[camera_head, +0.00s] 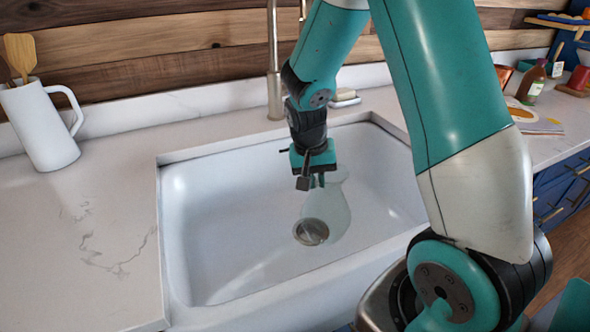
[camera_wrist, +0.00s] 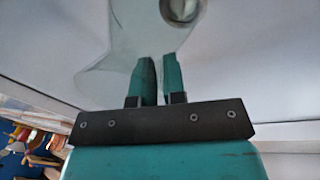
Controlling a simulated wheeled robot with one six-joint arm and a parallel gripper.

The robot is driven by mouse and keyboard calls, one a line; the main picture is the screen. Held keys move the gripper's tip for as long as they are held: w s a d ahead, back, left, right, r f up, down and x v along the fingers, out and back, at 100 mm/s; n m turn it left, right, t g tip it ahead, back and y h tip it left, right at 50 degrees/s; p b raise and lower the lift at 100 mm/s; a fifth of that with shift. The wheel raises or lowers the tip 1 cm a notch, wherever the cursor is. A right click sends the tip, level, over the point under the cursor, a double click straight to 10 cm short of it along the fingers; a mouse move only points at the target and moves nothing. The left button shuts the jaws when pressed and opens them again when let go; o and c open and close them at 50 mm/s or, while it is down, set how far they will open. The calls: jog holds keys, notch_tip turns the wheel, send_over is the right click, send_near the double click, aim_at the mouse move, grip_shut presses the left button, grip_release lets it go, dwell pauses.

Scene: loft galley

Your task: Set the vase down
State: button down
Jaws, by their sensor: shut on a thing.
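The vase (camera_head: 337,207) is pale, see-through glass with a flared rim and a rounded body. It is inside the sink basin, close to the drain, and looks roughly upright in the head view. My gripper (camera_head: 316,182) points down into the basin and is shut on the vase near its neck. In the wrist view, the vase (camera_wrist: 138,28) shows beyond the two close-set teal fingers (camera_wrist: 158,80). I cannot tell whether the vase's base touches the sink floor.
The white sink (camera_head: 235,235) has a round metal drain (camera_head: 311,232) and raised walls. A faucet (camera_head: 274,70) stands behind it. A white pitcher (camera_head: 40,125) with wooden utensils stands left. The left counter (camera_head: 85,240) is largely clear. A bottle (camera_head: 532,83) and papers (camera_head: 535,118) are at right.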

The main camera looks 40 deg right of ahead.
jog(key=w+d+f+p, duration=0.1)
jog(key=w, duration=0.5)
jog(key=w+d+f+p, duration=0.2)
jog(key=w, duration=0.5)
jog(key=shift+f, duration=0.25)
jog(key=shift+w+d+f, duration=0.1)
jog(key=shift+f, duration=0.05)
jog(key=shift+f, duration=0.5)
jog(key=c, duration=1.2)
grip_release()
